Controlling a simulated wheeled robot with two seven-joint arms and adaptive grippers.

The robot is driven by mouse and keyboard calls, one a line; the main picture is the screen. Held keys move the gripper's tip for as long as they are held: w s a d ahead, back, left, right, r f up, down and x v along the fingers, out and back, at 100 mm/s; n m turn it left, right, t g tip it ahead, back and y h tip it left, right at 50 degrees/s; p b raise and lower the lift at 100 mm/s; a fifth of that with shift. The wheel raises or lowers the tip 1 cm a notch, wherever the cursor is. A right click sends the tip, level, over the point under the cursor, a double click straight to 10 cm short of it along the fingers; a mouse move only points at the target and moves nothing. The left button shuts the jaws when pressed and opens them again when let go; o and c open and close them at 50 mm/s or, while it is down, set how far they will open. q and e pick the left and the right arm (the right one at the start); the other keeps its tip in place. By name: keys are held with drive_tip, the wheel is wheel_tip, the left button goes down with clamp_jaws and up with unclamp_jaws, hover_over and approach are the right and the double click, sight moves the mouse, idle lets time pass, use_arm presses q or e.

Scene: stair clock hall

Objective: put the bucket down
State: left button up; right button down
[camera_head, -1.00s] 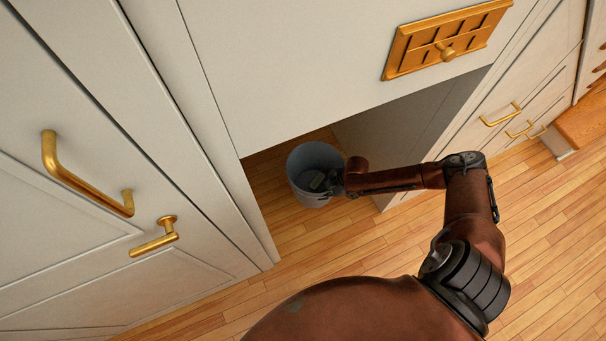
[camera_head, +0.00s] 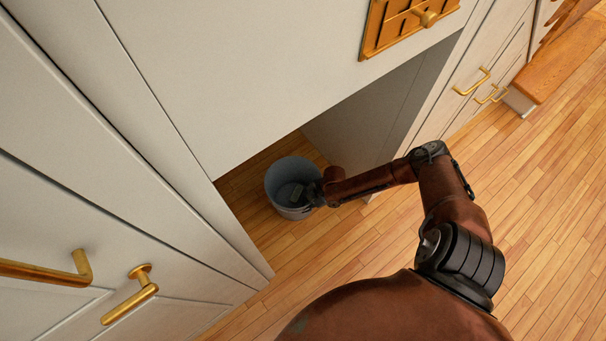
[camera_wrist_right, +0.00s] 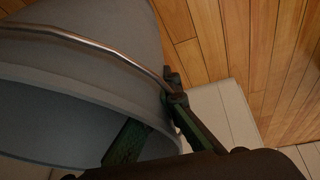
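The grey-blue bucket (camera_head: 290,184) is at the opening under the white cabinet, with its open top towards the head camera. Something small and greyish shows inside it. My right gripper (camera_head: 314,193) is at the bucket's right side. In the right wrist view the bucket (camera_wrist_right: 75,105) fills the left, with its wire handle across it. There, one finger of the gripper (camera_wrist_right: 152,125) is inside the rim and one outside, so the wall lies between them. I cannot tell whether the bucket touches the floor. My left gripper is not in view.
White cabinet panels with brass handles (camera_head: 128,295) stand close on the left. A cabinet side wall (camera_head: 365,120) borders the opening on the right. The wooden floor (camera_head: 450,240) is clear to the right. A wooden step (camera_head: 560,62) is at the far right.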

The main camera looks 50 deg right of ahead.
drive_tip(key=shift+w+r, duration=0.15)
drive_tip(key=c, duration=2.7)
unclamp_jaws()
drive_tip(key=shift+f, duration=0.2)
drive_tip(key=o, duration=0.5)
drive_tip(key=shift+o, duration=0.2)
drive_tip(key=shift+r, duration=0.1)
